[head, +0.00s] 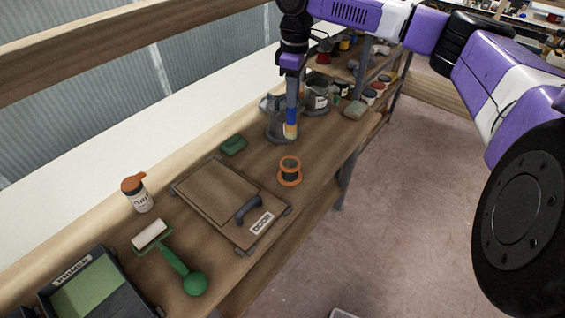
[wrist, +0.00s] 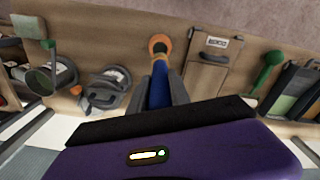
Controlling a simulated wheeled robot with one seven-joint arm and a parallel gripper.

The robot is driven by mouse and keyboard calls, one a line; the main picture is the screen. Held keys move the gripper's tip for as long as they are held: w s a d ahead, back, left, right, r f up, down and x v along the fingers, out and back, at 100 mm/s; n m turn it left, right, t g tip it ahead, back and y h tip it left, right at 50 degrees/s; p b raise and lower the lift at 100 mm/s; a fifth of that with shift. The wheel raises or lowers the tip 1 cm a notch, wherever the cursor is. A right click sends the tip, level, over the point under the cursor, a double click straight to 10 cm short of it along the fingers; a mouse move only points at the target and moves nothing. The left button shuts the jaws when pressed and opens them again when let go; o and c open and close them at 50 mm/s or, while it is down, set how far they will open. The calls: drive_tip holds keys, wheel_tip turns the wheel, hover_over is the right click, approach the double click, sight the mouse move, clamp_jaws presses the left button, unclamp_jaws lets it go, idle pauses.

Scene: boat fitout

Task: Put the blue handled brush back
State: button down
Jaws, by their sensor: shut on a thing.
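My gripper (head: 292,88) is shut on the blue handled brush (head: 290,118), which hangs bristles down over the workbench. In the wrist view the gripper (wrist: 158,90) has a dark finger on each side of the blue handle (wrist: 158,88), and the tan bristles point away from me. In the head view the brush overlaps a grey pot (head: 272,126). In the wrist view this pot (wrist: 104,92) lies left of the brush, apart from it. I cannot tell how high the bristle tip is above the bench.
Near the brush are a green block (head: 233,145), an orange spool (head: 289,172) and a labelled grey can (head: 318,97). Shelves with small pots stand behind.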

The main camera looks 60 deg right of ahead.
wheel_tip(320, 180, down, 19)
drive_tip(key=p, duration=0.2)
idle(0.3)
drive_tip(key=shift+f, duration=0.15)
drive_tip(key=c, duration=1.2)
unclamp_jaws()
